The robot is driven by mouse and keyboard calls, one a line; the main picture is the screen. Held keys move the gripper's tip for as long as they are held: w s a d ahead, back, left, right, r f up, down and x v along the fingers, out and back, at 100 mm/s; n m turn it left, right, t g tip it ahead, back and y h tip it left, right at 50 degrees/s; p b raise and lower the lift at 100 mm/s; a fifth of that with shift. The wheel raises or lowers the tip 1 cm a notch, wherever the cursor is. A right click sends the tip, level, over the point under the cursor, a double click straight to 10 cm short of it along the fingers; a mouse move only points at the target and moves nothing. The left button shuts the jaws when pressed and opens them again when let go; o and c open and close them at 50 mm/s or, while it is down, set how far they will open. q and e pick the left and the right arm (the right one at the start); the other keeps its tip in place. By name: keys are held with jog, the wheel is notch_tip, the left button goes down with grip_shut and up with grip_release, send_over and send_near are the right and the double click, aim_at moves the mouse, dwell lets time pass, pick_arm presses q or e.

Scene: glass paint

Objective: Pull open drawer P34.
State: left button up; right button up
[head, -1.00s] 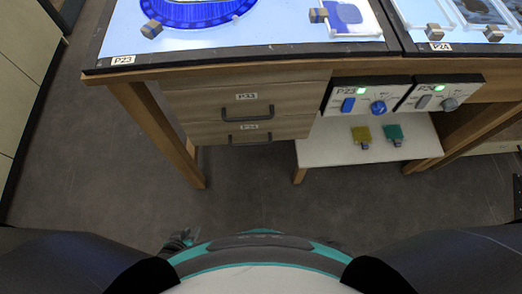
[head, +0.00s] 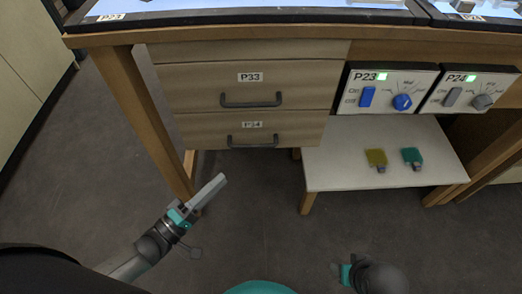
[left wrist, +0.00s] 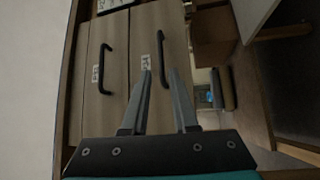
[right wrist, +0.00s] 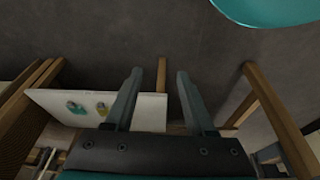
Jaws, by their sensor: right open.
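Drawer P34 (head: 205,131) is the lower wooden drawer under the table and looks shut. Its dark bar handle (head: 253,143) also shows in the left wrist view (left wrist: 162,55), just beyond the fingertips. My left gripper (head: 222,180) is below and left of that handle in the head view, apart from it. In the left wrist view its fingers (left wrist: 160,72) are parted with nothing between them. My right gripper (head: 338,270) is low at the right, open and empty, as the right wrist view (right wrist: 160,72) shows.
Drawer P33 (head: 200,85) is directly above. Control panels P23 (head: 385,78) and P24 (head: 462,102) are to the right. A low white shelf (head: 335,160) holds a yellow and a green piece. A wooden table leg (head: 145,115) stands left of the drawers. The floor in front is clear.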

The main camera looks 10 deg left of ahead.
aim_at(257, 145)
pick_arm(q)
jog(key=shift+b+x, duration=1.65)
jog(key=shift+x, duration=5.55)
pick_arm(e)
notch_tip(257, 145, up, 7)
jog(key=w+t, duration=0.1)
pick_arm(q)
jog(key=shift+f, duration=0.1)
pick_arm(e)
jog(key=shift+r, duration=0.1)
pick_arm(q)
jog(key=shift+a, duration=0.1)
grip_shut()
